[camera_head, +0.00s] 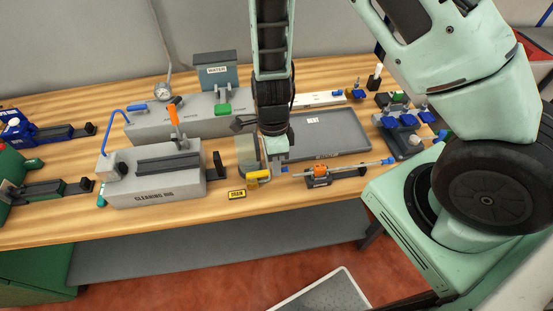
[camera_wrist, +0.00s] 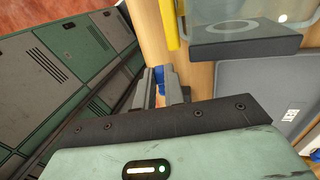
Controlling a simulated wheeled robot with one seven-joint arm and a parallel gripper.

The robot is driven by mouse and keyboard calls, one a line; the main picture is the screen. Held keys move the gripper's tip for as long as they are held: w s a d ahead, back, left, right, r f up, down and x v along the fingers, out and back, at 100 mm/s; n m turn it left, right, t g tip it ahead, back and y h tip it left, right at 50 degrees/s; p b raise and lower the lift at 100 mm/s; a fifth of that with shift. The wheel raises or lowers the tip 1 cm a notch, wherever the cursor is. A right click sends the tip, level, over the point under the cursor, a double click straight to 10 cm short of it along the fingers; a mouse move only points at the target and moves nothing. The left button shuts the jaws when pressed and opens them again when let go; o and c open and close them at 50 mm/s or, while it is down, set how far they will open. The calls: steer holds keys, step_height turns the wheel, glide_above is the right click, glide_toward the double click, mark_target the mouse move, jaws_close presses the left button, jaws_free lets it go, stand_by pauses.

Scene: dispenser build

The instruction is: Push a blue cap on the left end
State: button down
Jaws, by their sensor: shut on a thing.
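A thin tube (camera_head: 347,171) lies level in a small holder with an orange clamp (camera_head: 320,170) near the table's front edge. Its right end carries a blue piece (camera_head: 388,161). My gripper (camera_head: 277,169) is at the tube's left end, pointing down. In the wrist view my gripper (camera_wrist: 166,88) is shut on a blue cap (camera_wrist: 159,75), which shows as a small blue patch between the fingers. The fingers hide most of the cap, and I cannot tell whether it touches the tube's end.
A grey tray (camera_head: 325,140) lies behind the holder. The grey cleaning rig (camera_head: 155,188) is at the left. A clear container with a yellow part (camera_head: 258,176) stands close beside my gripper.

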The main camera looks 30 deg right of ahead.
steer(key=shift+d+f+b, duration=0.1)
steer(key=shift+f+b, duration=1.55)
steer(key=shift+f, duration=0.25)
steer(key=shift+d, duration=0.2)
steer(key=shift+p, duration=0.5)
steer(key=shift+s+d, duration=0.2)
steer(key=shift+d, duration=0.4)
steer(key=shift+s+d, duration=0.2)
steer(key=shift+d, duration=0.35)
stand_by(0.4)
steer(key=c, duration=1.1)
jaws_free()
steer(key=shift+r, duration=0.1)
steer(key=p+v, duration=0.2)
steer(key=s+p+v, duration=0.1)
steer(key=p+v, duration=0.3)
steer(key=shift+s+a+r, duration=0.2)
steer(key=shift+a+r, duration=0.05)
steer(key=shift+r, duration=0.25)
